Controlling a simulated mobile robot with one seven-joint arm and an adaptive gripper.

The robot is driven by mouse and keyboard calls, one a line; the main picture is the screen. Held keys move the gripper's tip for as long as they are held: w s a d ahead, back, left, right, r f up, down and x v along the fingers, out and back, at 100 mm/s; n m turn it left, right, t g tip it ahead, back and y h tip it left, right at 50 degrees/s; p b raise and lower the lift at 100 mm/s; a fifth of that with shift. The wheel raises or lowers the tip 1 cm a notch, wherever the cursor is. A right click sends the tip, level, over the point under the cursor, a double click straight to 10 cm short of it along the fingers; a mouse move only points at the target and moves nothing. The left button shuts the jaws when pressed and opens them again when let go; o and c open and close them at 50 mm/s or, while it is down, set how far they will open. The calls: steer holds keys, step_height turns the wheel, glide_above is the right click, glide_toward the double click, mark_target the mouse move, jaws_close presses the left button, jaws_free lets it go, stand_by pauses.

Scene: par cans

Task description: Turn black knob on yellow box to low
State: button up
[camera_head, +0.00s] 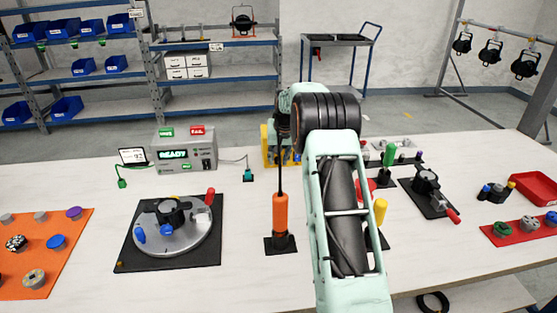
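A yellow box (265,143) stands at the back middle of the table, and only parts of it show. My arm and the dark end part in front of it hide much of it. I cannot make out the black knob or its setting. My gripper (283,130) seems to be the dark part below the pale green wrist, over or in front of the box. Its fingers are too small and hidden to tell whether they are open or touching the knob.
An orange-handled tool (280,213) stands upright on a black base in front of the box. A grey READY tester (186,149) is left of it. A round fixture (172,252) lies front left. Green, red and yellow handles (380,211) and a black clamp (427,184) are right.

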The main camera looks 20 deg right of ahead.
steer(key=shift+f, duration=0.15)
steer(key=shift+c, duration=0.4)
jaws_close()
